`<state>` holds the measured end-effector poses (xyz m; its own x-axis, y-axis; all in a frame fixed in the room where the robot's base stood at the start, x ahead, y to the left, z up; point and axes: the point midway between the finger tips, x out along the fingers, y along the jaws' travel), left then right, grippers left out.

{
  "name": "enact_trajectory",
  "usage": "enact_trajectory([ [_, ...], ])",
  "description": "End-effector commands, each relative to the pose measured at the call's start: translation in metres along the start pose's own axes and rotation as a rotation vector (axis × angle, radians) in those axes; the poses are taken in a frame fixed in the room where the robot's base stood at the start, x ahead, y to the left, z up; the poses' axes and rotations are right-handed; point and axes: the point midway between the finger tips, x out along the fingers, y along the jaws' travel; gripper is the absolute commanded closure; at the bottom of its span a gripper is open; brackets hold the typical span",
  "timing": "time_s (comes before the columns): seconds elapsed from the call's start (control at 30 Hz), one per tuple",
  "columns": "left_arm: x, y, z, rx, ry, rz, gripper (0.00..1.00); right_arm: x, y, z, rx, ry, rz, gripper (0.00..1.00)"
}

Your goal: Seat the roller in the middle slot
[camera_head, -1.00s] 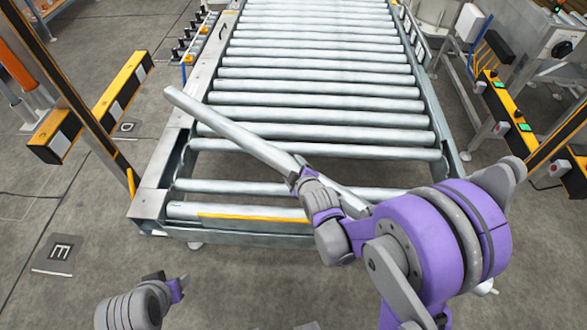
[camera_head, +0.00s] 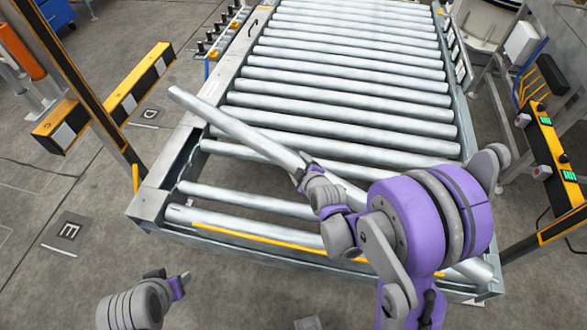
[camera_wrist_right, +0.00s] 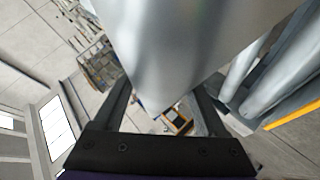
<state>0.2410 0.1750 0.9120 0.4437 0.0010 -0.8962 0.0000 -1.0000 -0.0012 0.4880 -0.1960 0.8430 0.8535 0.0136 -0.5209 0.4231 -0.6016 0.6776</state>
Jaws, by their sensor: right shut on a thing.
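A long silver roller (camera_head: 230,124) is held in my right gripper (camera_head: 304,172). It lies diagonally over the conveyor's front end, its far end over the left side rail (camera_head: 172,170); part of it is hidden behind my right arm. In the wrist view the roller (camera_wrist_right: 175,55) fills the space between the two fingers. The wide empty slot (camera_head: 240,174) shows floor between a front roller (camera_head: 235,198) and the row behind. The held roller crosses above this area and is not parallel to the seated ones. My left gripper (camera_head: 181,286) is low at the left, away from the conveyor; its jaws are unclear.
Several seated rollers (camera_head: 350,72) fill the conveyor behind the gap. A yellow strip (camera_head: 260,243) runs along the front edge. A yellow-black post (camera_head: 85,105) stands left, and a control stand with buttons (camera_head: 552,150) stands right. Floor at the lower left is open.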

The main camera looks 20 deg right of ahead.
Motion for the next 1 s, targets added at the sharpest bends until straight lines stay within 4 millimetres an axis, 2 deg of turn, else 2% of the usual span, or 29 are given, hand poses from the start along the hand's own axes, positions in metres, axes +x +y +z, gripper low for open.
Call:
enact_trajectory([
  [0.03,0.009,0.0,0.008,0.0,-0.005,0.0,0.5,0.009,-0.005,0.016,-0.002,0.002,0.0,1.0],
  [0.33,0.039,0.0,0.031,0.0,-0.02,0.0,0.5,0.052,-0.018,0.078,-0.071,0.069,-0.045,1.0],
  [0.63,0.076,0.0,0.054,0.0,-0.034,0.0,0.5,0.094,-0.008,0.138,-0.188,0.196,-0.127,1.0],
  [0.8,0.087,0.0,0.06,0.0,-0.038,0.0,0.5,0.102,0.003,0.155,-0.232,0.245,-0.156,1.0],
  [1.0,0.09,0.0,0.062,0.0,-0.039,0.0,0.5,0.104,0.007,0.158,-0.246,0.26,-0.164,1.0],
])
